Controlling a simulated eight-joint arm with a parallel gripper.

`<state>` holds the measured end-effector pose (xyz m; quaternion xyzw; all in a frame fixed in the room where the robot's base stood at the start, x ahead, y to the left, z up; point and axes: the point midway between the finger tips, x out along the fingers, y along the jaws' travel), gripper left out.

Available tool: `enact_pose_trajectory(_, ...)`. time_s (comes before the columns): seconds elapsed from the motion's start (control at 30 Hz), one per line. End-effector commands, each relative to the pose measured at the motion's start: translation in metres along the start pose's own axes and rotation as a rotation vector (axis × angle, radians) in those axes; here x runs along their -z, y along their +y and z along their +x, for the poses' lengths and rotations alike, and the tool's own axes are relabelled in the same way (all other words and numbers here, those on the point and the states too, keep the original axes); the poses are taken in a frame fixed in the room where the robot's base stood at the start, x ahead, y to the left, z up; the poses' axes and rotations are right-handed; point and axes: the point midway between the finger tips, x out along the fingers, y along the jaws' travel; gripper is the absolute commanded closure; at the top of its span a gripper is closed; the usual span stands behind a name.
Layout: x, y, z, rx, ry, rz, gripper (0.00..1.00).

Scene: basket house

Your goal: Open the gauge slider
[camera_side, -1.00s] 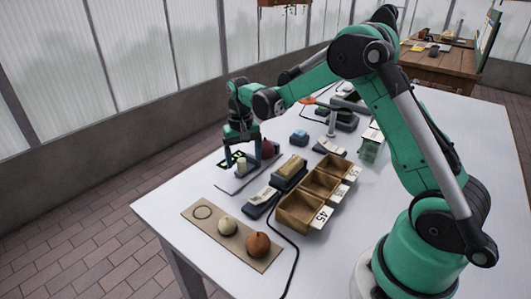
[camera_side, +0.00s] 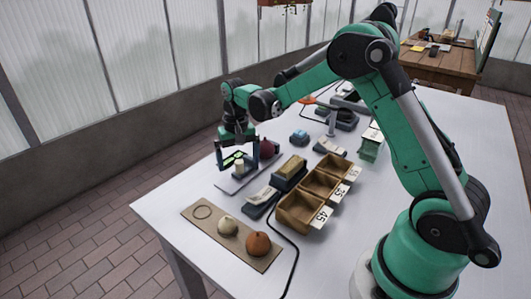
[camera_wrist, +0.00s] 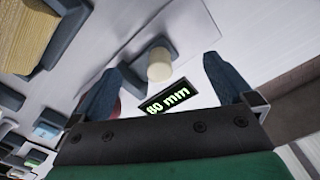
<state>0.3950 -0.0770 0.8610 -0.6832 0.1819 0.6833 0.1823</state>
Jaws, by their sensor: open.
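The gauge (camera_side: 230,184) is a flat pale plate near the far left table edge in the side view. Its slider has a cream cylindrical knob (camera_wrist: 160,64), standing on a blue-grey block in the wrist view. A black display (camera_wrist: 167,99) beside it shows green digits, seemingly 60 or 80 mm. My gripper (camera_side: 238,167) is over the gauge, pointing down, with its blue fingers apart. In the wrist view, the knob lies between the fingertips and somewhat ahead of them, with no visible contact. A dark red round object (camera_side: 268,148) sits at the gauge's far end.
Wooden bins (camera_side: 298,211) with number cards stand right of the gauge, beside a blue block with a yellow top (camera_side: 291,168). A black cable crosses the table.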

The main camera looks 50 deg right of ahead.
Motion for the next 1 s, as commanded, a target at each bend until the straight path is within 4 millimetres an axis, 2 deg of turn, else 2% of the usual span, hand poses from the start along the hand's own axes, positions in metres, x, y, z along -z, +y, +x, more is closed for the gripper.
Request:
enact_pose_trajectory(0.7, 0.0, 0.0, -0.062, 0.0, 0.001, 0.002, 0.0)
enact_pose_trajectory(1.0, 0.0, 0.0, -0.067, 0.0, 0.001, 0.002, 0.0)
